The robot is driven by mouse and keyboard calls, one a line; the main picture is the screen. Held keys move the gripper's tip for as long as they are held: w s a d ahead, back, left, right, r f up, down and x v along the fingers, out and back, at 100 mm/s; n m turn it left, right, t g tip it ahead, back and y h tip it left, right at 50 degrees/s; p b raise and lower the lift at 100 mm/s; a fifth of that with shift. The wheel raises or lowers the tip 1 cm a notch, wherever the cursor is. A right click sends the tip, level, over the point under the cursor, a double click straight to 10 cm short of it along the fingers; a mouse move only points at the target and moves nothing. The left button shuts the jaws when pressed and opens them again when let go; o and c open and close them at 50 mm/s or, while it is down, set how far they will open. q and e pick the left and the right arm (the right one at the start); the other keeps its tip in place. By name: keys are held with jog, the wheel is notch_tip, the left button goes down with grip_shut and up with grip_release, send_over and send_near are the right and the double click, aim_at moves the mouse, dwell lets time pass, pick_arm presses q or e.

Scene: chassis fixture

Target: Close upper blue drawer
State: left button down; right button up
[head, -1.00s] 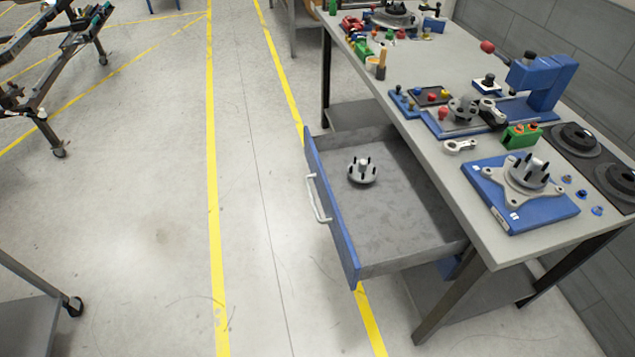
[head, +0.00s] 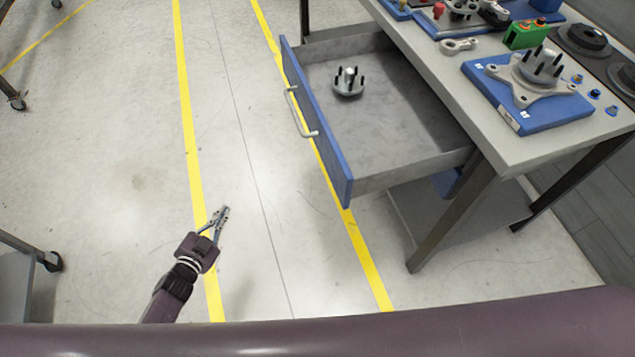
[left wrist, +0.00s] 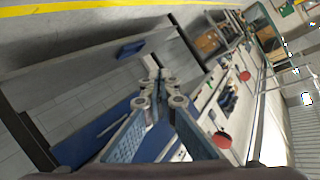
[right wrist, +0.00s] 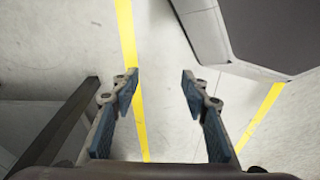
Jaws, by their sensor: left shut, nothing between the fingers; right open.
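The upper drawer, with a blue front (head: 318,125) and a pale handle (head: 297,112), is pulled well out from under the workbench in the head view. Its grey tray (head: 405,145) holds a metal hub with dark studs (head: 348,83). My left gripper (head: 222,213) is shut and empty, apart from the drawer, to the lower left of its front and handle. Its closed fingertips also show in the left wrist view (left wrist: 159,78). My right gripper (right wrist: 159,76) is open and empty in the right wrist view, and it is out of the head view.
The workbench top (head: 445,85) bears a blue fixture plate (head: 520,110) with a metal bracket, a green box (head: 524,35) and dark discs. A dark table leg (head: 450,220) stands at the drawer's near side. The floor left of the drawer is clear. A grey cart (head: 15,285) stands far left.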

aim_at(330, 166)
pick_arm(q)
jog(key=w+d+r+m+h+b, duration=0.3)
jog(key=d+r+m+h+b, duration=0.15)
jog(key=r, duration=0.25)
jog(key=w+d+r+m+h+b, duration=0.2)
jog(key=d+r+m+h+b, duration=0.1)
jog(key=r+m+h, duration=0.3)
jog(key=s+d+r+m+g+h+b, duration=0.3)
jog(key=s+d+r+m+g+b, duration=0.35)
jog(key=m, duration=0.65)
jog(key=d+g, duration=0.1)
jog(key=d, duration=0.3)
jog(key=w+d, duration=0.1)
jog(key=d, duration=0.4)
jog(key=w+d+f+g, duration=0.1)
jog(key=d, duration=0.3)
jog(key=shift+w+d+n+g+b, duration=0.25)
jog(key=shift+g+b, duration=0.1)
jog(key=shift+b, duration=0.05)
pick_arm(e)
jog(key=w+a+r+t, duration=0.1)
jog(key=w+r, duration=0.1)
jog(key=w, duration=0.6)
jog(key=shift+w, duration=0.25)
